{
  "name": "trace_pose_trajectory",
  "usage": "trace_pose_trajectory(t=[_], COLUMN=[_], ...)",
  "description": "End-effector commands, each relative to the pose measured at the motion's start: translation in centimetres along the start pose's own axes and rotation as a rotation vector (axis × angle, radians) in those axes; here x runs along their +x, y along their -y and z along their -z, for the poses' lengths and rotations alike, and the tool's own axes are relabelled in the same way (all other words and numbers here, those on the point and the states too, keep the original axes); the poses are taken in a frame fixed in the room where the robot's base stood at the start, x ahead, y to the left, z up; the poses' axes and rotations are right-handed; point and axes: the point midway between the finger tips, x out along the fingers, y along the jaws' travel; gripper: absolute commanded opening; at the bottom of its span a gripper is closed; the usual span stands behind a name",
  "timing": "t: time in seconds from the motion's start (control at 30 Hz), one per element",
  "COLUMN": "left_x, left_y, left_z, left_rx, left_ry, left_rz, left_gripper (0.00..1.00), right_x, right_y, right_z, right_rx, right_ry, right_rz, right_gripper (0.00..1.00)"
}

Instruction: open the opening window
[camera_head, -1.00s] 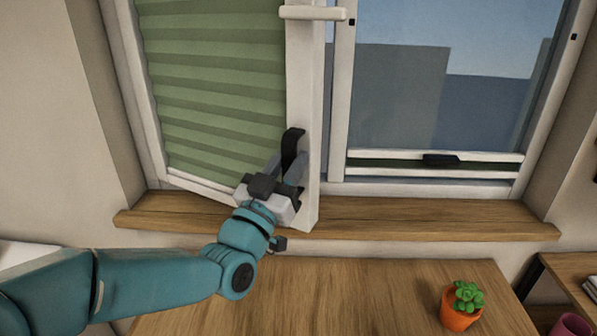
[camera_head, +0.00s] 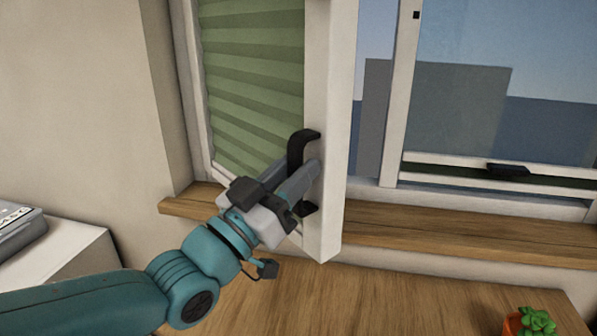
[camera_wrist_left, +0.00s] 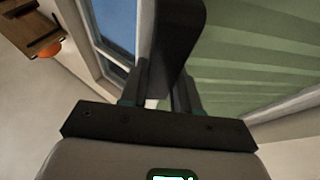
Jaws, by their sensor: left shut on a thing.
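The opening window sash (camera_head: 327,120) has a white frame with a green pleated blind (camera_head: 250,85) on its pane. It stands swung inward, with a gap between it and the fixed frame on the right. A black curved handle (camera_head: 299,146) sits on the sash's edge. My left gripper (camera_head: 306,178) is shut on the handle, and its fingers hide part of it. In the left wrist view the handle (camera_wrist_left: 178,40) rises between the two fingers, with the blind to the right. My right gripper is not in view.
A wooden sill (camera_head: 440,228) runs below the window, with a wooden tabletop (camera_head: 330,300) in front. A potted succulent (camera_head: 530,322) stands on it at the lower right. A grey device (camera_head: 20,232) lies on a white surface at the left. A second pane (camera_head: 470,90) is at the right.

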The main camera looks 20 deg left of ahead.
Motion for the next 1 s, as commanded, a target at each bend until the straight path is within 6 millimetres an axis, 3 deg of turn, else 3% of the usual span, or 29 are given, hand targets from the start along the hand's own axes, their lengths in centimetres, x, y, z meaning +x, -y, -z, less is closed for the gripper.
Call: trace_pose_trajectory(t=[0.13, 0.17, 0.2, 0.57, 0.77, 1.0], left_x=[0.0, 0.0, 0.1, -0.5, -4.4, -11.0], left_y=[0.1, 0.1, 0.1, 0.1, 0.2, 0.2], left_z=[0.1, 0.1, 0.1, 0.0, -0.1, -0.1], left_rx=[0.001, 0.001, 0.001, 0.002, 0.003, 0.007], left_ry=[-0.003, -0.003, -0.003, -0.002, -0.003, -0.005], left_rz=[0.002, 0.003, 0.002, 0.002, 0.006, 0.009], left_gripper=[0.0, 0.41, 0.51, 0.51, 0.51, 0.51], right_x=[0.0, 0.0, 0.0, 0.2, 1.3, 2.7], right_y=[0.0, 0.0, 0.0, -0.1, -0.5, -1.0], right_z=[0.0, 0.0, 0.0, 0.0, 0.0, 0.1], right_rx=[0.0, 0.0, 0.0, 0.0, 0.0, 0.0], right_ry=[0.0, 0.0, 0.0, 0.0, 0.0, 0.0], right_rz=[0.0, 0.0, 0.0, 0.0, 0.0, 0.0], right_gripper=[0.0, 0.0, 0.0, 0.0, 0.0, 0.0])
